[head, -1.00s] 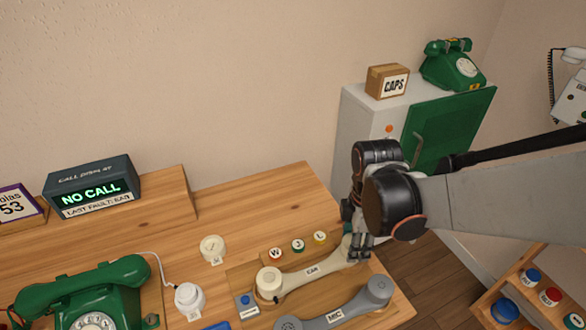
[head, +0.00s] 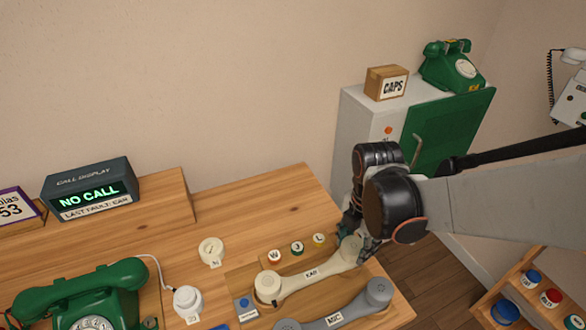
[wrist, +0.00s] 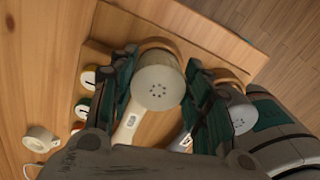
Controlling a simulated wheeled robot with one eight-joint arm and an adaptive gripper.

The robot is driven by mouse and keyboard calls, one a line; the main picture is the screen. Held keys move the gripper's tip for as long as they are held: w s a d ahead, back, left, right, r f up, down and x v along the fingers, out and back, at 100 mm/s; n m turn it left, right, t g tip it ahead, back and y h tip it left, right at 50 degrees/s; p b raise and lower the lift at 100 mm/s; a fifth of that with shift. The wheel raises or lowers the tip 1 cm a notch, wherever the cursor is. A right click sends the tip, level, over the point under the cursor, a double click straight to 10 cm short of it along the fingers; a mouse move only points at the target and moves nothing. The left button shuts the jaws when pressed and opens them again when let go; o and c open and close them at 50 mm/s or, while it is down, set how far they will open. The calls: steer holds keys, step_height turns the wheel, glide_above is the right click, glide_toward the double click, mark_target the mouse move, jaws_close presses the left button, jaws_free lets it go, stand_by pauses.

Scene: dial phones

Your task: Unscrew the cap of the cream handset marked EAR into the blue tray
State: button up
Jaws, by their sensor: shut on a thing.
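The cream handset marked EAR (head: 294,284) lies in a wooden cradle beside the grey handset marked MIC (head: 345,312). Its far right end is at my gripper (head: 362,247). In the wrist view, my gripper (wrist: 161,76) has one finger on each side of the round cream cap (wrist: 157,82), which has small holes in its face. The fingers are shut on this cap, and it still sits at the end of the handset. A narrow blue edge (head: 220,327) shows at the bottom of the head view; most of it is cut off.
The grey handset's round end (wrist: 238,114) is close beside my right finger in the wrist view. Several small lettered caps (head: 297,247) stand behind the cream handset. A green phone (head: 80,293) stands at left; a white cabinet (head: 357,125) stands behind my arm.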

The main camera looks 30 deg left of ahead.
steer(key=shift+s+a, duration=0.1)
steer(key=shift+s, duration=0.25)
steer(key=shift+r, duration=0.1)
